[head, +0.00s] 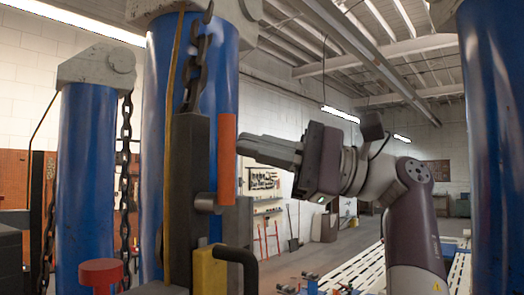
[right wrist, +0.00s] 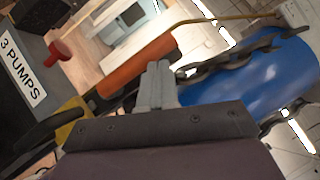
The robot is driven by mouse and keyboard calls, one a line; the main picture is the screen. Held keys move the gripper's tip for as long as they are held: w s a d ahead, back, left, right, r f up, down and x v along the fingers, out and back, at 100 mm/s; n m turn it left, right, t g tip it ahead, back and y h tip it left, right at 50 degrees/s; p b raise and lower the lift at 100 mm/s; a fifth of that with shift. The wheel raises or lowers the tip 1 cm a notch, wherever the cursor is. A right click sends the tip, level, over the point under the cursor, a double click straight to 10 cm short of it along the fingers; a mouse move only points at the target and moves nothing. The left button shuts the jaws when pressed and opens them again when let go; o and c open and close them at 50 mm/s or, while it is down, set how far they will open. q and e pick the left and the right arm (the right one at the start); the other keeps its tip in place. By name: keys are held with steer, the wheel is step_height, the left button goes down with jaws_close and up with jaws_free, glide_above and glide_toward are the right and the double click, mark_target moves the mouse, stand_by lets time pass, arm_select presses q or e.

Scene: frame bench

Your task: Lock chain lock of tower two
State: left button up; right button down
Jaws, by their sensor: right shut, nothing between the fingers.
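A blue tower (head: 222,80) stands in the middle of the head view, with a dark chain (head: 196,72) hanging at its front. A dark grey lock housing (head: 186,190) with an upright orange bar (head: 227,160) stands before it. My right gripper (head: 240,146) is shut and empty, its fingertips pointing left close to the bar's upper right side; contact cannot be told. In the right wrist view the gripper's fingers (right wrist: 158,80) lie between the orange bar (right wrist: 138,65) and the chain (right wrist: 222,64). No marking shows which tower is number two. My left gripper is out of view.
Another blue tower (head: 86,170) with a chain (head: 126,160) stands left; a third (head: 492,140) rises at the right edge. A red knob (head: 101,272) and a yellow block with a black handle (head: 210,268) sit low in front. A "3 PUMPS" label (right wrist: 23,68) shows in the wrist view.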

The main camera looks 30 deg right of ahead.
stand_by(0.5)
steer(key=p+v, duration=0.1)
steer(key=v, duration=1.1)
steer(key=shift+d, duration=0.25)
steer(key=shift+s+f, duration=0.1)
steer(key=shift+s, duration=0.05)
